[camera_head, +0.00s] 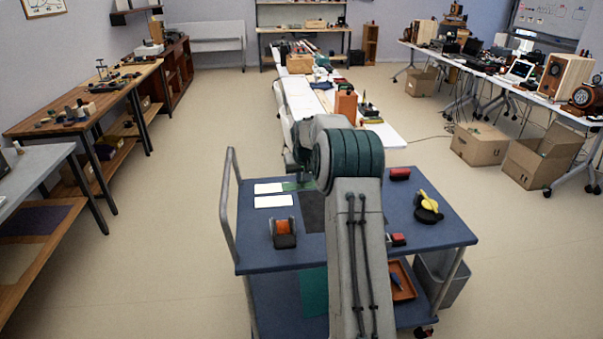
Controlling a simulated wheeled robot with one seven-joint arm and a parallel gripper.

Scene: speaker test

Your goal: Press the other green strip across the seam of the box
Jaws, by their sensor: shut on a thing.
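My arm rises over the blue-topped cart (450,232), and its wrist end bends down behind the big joint. My gripper is hidden behind my own arm, so its fingers and anything in them cannot be seen. Two flat white pieces (273,201) lie at the cart's back left, one behind the other. A small patch of green (296,186) shows beside the rear one, next to my arm; I cannot tell whether it is a strip. A dark grey flat piece (312,212) is partly covered by my arm. No box with a seam can be made out on the cart.
An orange and black item (283,232) stands at the cart's left. A yellow and black tool (428,206) and red-topped blocks (399,174) lie at the right. The cart's handle (230,205) rises on the left. A long white table (300,100) stands behind.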

